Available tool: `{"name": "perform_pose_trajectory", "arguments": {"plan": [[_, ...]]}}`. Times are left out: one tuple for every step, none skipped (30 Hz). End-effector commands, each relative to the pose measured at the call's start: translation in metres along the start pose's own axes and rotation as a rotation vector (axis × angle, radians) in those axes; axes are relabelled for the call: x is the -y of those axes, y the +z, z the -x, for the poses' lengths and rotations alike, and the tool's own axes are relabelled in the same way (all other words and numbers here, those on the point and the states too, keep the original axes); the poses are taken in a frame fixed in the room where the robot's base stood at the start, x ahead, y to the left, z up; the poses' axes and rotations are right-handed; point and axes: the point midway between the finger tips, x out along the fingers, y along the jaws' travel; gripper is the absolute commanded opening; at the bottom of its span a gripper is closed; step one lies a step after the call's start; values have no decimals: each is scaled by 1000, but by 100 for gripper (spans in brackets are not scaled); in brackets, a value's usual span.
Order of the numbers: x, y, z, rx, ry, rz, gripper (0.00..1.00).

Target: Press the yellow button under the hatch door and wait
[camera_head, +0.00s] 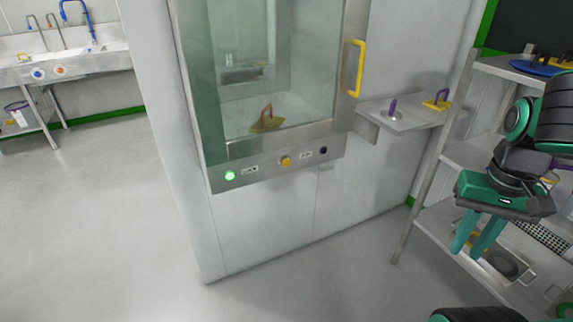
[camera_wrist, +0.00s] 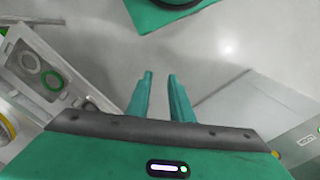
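The yellow button (camera_head: 286,161) is on the metal panel strip under the glass hatch door (camera_head: 270,60). The door looks shut and has a yellow handle (camera_head: 356,68) on its right side. My gripper (camera_head: 467,253) is right of and lower than the button, well apart from it, in front of the shelf rack. It points downward. In the wrist view, my gripper (camera_wrist: 160,77) has its two teal fingers apart with nothing between them. A small yellow spot shows at the right edge of the wrist view; I cannot tell whether it is the button.
On the same strip are a lit green button (camera_head: 230,176) and a dark button (camera_head: 323,150). A yellow piece with a red handle (camera_head: 267,122) is behind the glass. A wall shelf (camera_head: 402,117) juts out right of the hatch. The floor (camera_head: 110,230) at left is clear.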

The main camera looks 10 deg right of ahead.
Motion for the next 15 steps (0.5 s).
{"name": "perform_pose_trajectory", "arguments": {"plan": [[0,0,0,0,0,0,20],[0,0,0,0,0,0,20],[0,0,0,0,0,0,20],[0,0,0,0,0,0,20],[0,0,0,0,0,0,15],[0,0,0,0,0,0,6],[0,0,0,0,0,0,0],[0,0,0,0,0,0,0],[0,0,0,0,0,0,0],[0,0,0,0,0,0,0],[0,0,0,0,0,0,0],[0,0,0,0,0,0,0],[0,0,0,0,0,0,0],[0,0,0,0,0,0,0],[0,0,0,0,0,0,0]]}}
